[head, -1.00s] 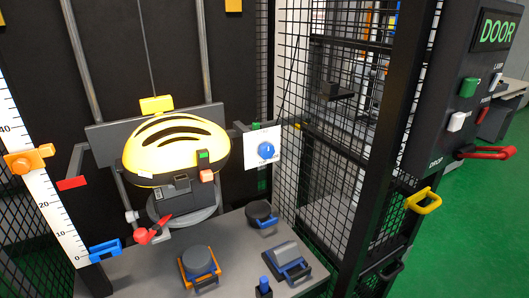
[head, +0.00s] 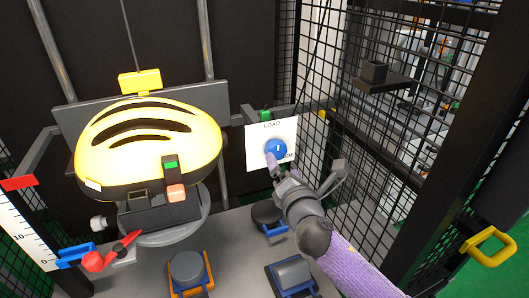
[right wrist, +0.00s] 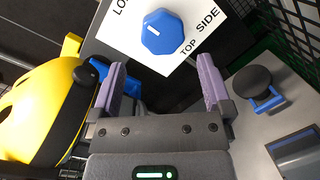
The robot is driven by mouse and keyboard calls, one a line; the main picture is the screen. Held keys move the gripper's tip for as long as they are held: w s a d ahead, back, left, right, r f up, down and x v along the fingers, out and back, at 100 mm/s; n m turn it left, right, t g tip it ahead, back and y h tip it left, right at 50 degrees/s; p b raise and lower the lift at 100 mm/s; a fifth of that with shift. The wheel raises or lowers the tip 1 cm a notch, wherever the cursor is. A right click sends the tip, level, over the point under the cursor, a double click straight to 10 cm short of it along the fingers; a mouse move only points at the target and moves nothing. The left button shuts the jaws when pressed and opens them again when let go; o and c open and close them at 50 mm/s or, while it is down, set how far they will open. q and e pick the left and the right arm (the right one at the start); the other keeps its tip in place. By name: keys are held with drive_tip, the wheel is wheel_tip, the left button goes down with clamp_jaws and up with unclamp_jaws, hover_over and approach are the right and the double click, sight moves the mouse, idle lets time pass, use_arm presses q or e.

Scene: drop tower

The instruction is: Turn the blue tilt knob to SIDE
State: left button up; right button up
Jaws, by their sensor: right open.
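The blue tilt knob (head: 276,148) sits on a white plate (head: 256,156) right of the yellow helmet (head: 150,135). LOAD shows at the plate's top. In the right wrist view the knob (right wrist: 163,32) has a white mark on the side away from the words TOP and SIDE, roughly toward LOAD. My right gripper (right wrist: 162,80) is open, with its two purple fingers apart and nothing between them. The knob lies beyond the fingertips. In the head view my right arm reaches up from below, and a purple fingertip overlaps the knob's lower left edge. My left gripper is out of view.
A black mesh wall (head: 340,215) stands close on the right of my right arm. Below the plate, a round black part (head: 266,212) and a grey block with a blue handle (head: 292,273) sit on the grey base.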

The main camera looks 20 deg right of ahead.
sight(277, 153)
drive_tip(key=x, duration=0.1)
drive_tip(key=b+x, duration=0.1)
drive_tip(key=x, duration=0.3)
drive_tip(key=shift+w+f+b, duration=0.25)
drive_tip(key=shift+f+b, duration=0.05)
drive_tip(key=shift+b, duration=0.05)
drive_tip(key=shift+w+d+r, duration=0.15)
drive_tip(key=shift+w, duration=0.45)
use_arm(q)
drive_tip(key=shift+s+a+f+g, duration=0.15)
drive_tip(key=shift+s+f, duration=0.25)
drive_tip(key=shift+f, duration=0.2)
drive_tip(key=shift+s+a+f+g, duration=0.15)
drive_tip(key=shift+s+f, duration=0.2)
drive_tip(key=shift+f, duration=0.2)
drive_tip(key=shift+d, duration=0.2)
